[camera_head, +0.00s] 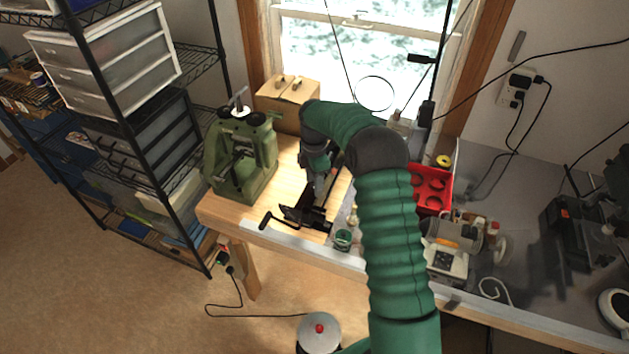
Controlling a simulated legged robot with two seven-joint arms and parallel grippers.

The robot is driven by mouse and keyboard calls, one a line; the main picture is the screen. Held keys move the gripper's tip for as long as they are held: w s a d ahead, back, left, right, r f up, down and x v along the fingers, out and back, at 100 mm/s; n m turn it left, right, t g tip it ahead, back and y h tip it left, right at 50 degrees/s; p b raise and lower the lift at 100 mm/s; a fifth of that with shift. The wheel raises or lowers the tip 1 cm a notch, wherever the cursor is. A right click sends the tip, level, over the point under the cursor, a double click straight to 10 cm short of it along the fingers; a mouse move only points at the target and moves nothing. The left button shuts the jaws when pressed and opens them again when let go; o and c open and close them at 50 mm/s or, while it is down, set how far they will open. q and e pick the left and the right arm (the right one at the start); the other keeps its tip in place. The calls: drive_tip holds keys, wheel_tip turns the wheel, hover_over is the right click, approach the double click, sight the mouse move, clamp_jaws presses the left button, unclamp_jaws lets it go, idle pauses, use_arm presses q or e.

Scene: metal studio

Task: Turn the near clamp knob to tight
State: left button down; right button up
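A black clamp or vise (307,216) sits on the wooden bench near its front edge. A thin bar with a dark knob (265,222) at its end sticks out from it to the left, close to the front edge. I take this as the near clamp knob, but its setting cannot be read. My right arm reaches over the bench and bends down. Its gripper (321,190) is just above and behind the clamp, apart from the knob. The fingers are small and dark against the clamp, so their opening is unclear. My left gripper is not in view.
A green machine (240,155) stands left on the bench (222,212), with a cardboard box (288,97) behind. A small green-lidded jar (343,240) is right of the clamp. A red tray (431,188) and a grey motor tool (455,240) lie beyond my arm.

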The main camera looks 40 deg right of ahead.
drive_tip(key=c, duration=0.5)
drive_tip(key=shift+d, duration=0.1)
clamp_jaws()
